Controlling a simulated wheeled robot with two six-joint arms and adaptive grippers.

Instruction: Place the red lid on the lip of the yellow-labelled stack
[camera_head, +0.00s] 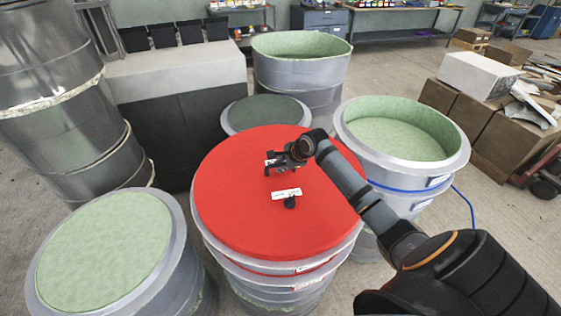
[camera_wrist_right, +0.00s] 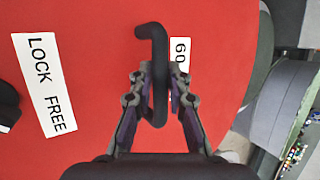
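The red lid (camera_head: 240,205) is a wide flat disc on the grey central stack (camera_head: 285,280), covering its top. It carries a white label and black handles. My right gripper (camera_head: 285,162) is over the lid's far half. In the right wrist view, the fingers (camera_wrist_right: 159,85) stand on either side of a bent black handle (camera_wrist_right: 157,60), close against it, and appear shut on it. The red surface (camera_wrist_right: 90,95) fills most of that view, with a "LOCK FREE" label. No yellow label can be made out on any stack. My left gripper is out of view.
A pale-green-topped drum (camera_head: 100,250) stands front left, and an open green-lined mould (camera_head: 400,140) with a blue band stands right. A dark-topped drum (camera_head: 266,113) and tall open mould (camera_head: 300,45) stand behind. Cardboard boxes (camera_head: 490,130) are far right. Floor shows between.

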